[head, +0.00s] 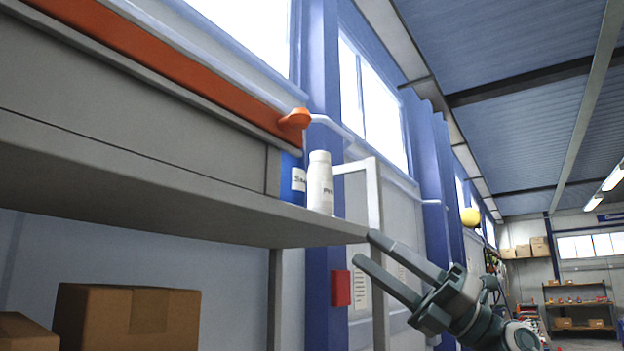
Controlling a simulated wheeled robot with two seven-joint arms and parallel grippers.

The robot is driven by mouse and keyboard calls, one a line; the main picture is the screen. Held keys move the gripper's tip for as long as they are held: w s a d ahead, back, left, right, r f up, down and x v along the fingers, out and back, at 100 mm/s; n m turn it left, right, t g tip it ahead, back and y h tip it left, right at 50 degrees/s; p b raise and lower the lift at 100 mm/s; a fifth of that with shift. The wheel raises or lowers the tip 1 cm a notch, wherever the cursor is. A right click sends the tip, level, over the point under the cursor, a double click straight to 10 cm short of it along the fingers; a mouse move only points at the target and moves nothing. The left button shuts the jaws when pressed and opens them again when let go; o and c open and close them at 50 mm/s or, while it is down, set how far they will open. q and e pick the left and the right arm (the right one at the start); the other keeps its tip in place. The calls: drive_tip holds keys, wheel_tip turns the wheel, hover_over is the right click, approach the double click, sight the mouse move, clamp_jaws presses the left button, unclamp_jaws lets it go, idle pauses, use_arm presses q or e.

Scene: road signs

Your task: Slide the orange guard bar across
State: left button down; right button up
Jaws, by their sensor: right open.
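The orange guard bar (170,62) runs along the upper front of the grey unit at the upper left. A rounded orange knob (295,119) sits at its right end. My right gripper (362,247) is open and empty at the lower right of the knob, with its two fingers pointing left near the shelf's right end. It is apart from the bar and the knob. I cannot tell whether the upper fingertip touches the shelf edge. My left gripper is not in view.
A white bottle (320,185) and a blue container (293,180) stand at the right end of the grey shelf (150,190), below the knob. Cardboard boxes (125,318) lie under the shelf. A white frame post (375,200) stands behind. Open room lies to the right.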

drive_tip(key=s+d+r+n+t+h, duration=0.1)
drive_tip(key=s+d+r+n+h, duration=0.1)
drive_tip(key=s+r, duration=0.7)
drive_tip(key=s+d+r+n+t+h, duration=0.1)
drive_tip(key=s+d+r+n+h, duration=0.2)
drive_tip(key=s+r, duration=0.6)
drive_tip(key=s+n+h, duration=0.1)
drive_tip(key=n+h, duration=0.1)
drive_tip(key=h, duration=0.1)
drive_tip(key=shift+r+t+h, duration=0.25)
drive_tip(key=shift+t+h, duration=0.05)
drive_tip(key=shift+t, duration=0.1)
drive_tip(key=shift+w, duration=0.1)
drive_tip(key=shift+a, duration=0.1)
drive_tip(key=p+x, duration=0.7)
drive_tip(key=x, duration=1)
drive_tip(key=shift+a, duration=0.1)
